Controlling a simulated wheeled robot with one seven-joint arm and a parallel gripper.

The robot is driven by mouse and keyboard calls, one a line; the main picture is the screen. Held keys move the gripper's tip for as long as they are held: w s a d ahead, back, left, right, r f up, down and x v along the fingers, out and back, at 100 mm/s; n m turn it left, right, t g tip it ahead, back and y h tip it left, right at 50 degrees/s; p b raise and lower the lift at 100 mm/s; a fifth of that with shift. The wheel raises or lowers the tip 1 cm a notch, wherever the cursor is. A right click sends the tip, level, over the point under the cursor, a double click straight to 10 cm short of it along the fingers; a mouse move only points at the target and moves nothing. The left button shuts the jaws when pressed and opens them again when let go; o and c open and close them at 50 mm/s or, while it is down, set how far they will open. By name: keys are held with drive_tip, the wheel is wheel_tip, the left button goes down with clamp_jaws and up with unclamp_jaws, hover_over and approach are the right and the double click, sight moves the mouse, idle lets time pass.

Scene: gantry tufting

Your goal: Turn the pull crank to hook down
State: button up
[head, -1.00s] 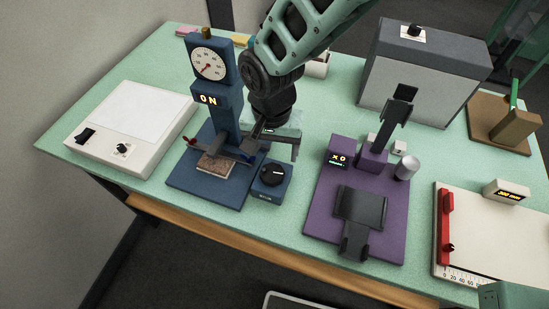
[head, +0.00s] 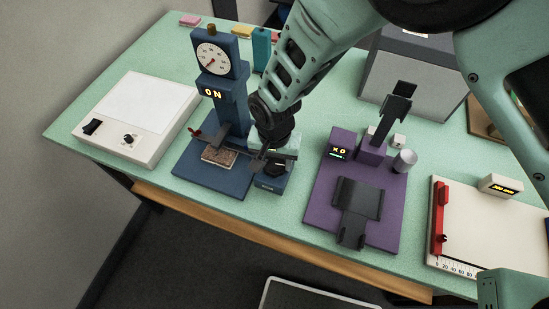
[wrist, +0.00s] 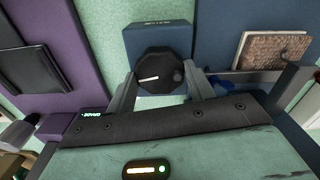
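A blue tufting stand (head: 222,105) with a white dial and a lit ON display stands at the left of the bench. On its right is a small blue box with a black faceted knob, perhaps the pull crank; the knob (head: 276,170) is partly covered by my gripper (head: 266,157). In the wrist view the knob (wrist: 158,64) has a white line pointing left. My gripper's fingers (wrist: 160,78) are apart, one on each side of the knob. I cannot tell whether they touch it. A blue part (wrist: 222,85) lies close beside the right finger.
A brown pad (head: 218,157) lies on the stand's base, with a red handle (head: 195,133) beside it. A purple device (head: 325,210) is to the right. A white panel box (head: 135,115) is at the left. Bare green bench top lies between the stand and the purple device.

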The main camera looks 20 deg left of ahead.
drive_tip(key=c, duration=0.3)
drive_tip(key=n+b, duration=0.2)
drive_tip(key=n, duration=0.1)
drive_tip(key=shift+f+b, duration=0.15)
drive_tip(key=shift+b, duration=0.25)
drive_tip(key=n+b, duration=0.2)
drive_tip(key=n, duration=0.2)
drive_tip(key=shift+b, duration=0.4)
drive_tip(key=n+b, duration=0.2)
drive_tip(key=n, duration=0.2)
drive_tip(key=shift+n, duration=0.4)
drive_tip(key=shift+r+n+b, duration=0.2)
drive_tip(key=shift+n+b, duration=0.25)
drive_tip(key=shift+n, duration=1.85)
drive_tip(key=o, duration=1)
